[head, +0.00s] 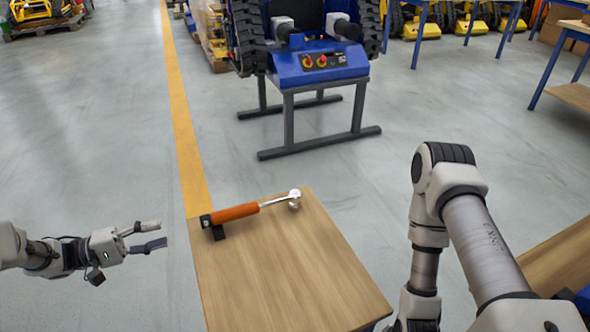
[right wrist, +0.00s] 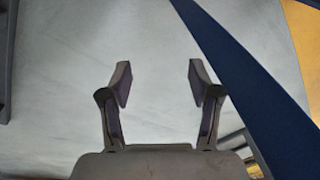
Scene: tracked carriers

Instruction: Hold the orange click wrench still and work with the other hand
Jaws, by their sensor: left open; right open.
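The orange click wrench (head: 236,213) lies near the far edge of a small wooden table in the head view. It has an orange handle, a black end at the left and a silver ratchet head at the right. A small black block sits under or beside its left end. My left gripper (head: 155,236) is open and empty, left of the table and apart from the wrench. My right gripper (right wrist: 160,82) is open and empty in the right wrist view, over grey floor. The right gripper does not show in the head view; only my right arm does.
The wooden table top (head: 285,275) is otherwise bare. A blue tracked carrier (head: 318,66) stands on a grey stand (head: 330,120) beyond it. Another wooden surface (head: 560,262) is at the lower right. A dark blue bar (right wrist: 245,75) runs close to my right gripper in the wrist view.

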